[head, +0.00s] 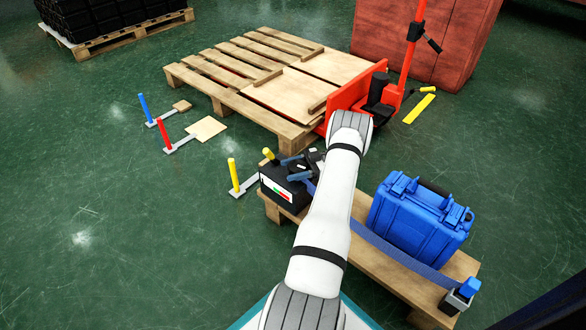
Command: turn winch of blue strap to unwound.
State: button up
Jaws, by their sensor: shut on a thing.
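The blue strap (390,250) runs along a low wooden bench, past the front of a blue case (420,215). Its right end meets a small grey block with a blue top (460,294). At its left end is the winch, a black box (283,192) with a white, red and green label on its front. A yellow-tipped winch handle (269,154) rises at the top of the box. My gripper (288,168), with blue fingers, is shut on this handle just above the box. The exact contact is small and partly hidden; my arm covers the strap's left part.
A yellow lever (233,174), a red lever (161,134) and a blue lever (145,108) stand on floor plates to the left. A wooden pallet (235,60) and a red pallet jack (350,100) lie behind.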

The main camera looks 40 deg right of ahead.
jog(key=shift+a+n+g, duration=0.1)
jog(key=shift+n+g, duration=0.2)
jog(key=shift+g, duration=0.1)
jog(key=o, duration=1)
